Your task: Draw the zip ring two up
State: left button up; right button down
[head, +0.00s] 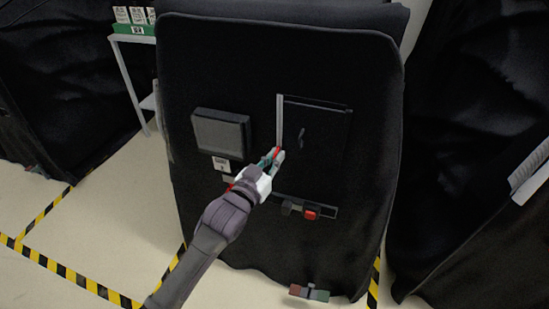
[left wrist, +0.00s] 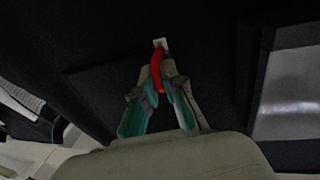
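The zip is a pale grey vertical strip (head: 279,118) on the front of the black covered cart (head: 290,60), left of a dark panel. A curved red ring (left wrist: 156,72) hangs below a small pale slider (left wrist: 160,43) in the left wrist view. In the head view the red (head: 277,152) shows at the lower end of the strip. My left gripper (head: 275,157) is there, its teal fingers (left wrist: 160,85) closed on either side of the red ring. The fingers partly hide the ring. My right gripper is not in view.
The dark panel (head: 316,135) has a small handle. A grey framed box (head: 220,134) sits left of my gripper, and a red switch (head: 311,213) below right. A red and green pedal (head: 309,292) is near the floor. Another covered cart (head: 480,130) stands at right.

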aim_at(283, 103)
pick_arm(q)
grip_shut()
notch_tip(283, 103, up, 14)
jog(key=p, duration=1.2)
jog(key=shift+r+p, duration=0.2)
jog(key=shift+p, duration=0.1)
jog(key=shift+f, duration=0.15)
jog(key=o, duration=0.6)
grip_release()
jog(key=shift+o, duration=0.2)
jog(key=v, duration=1.2)
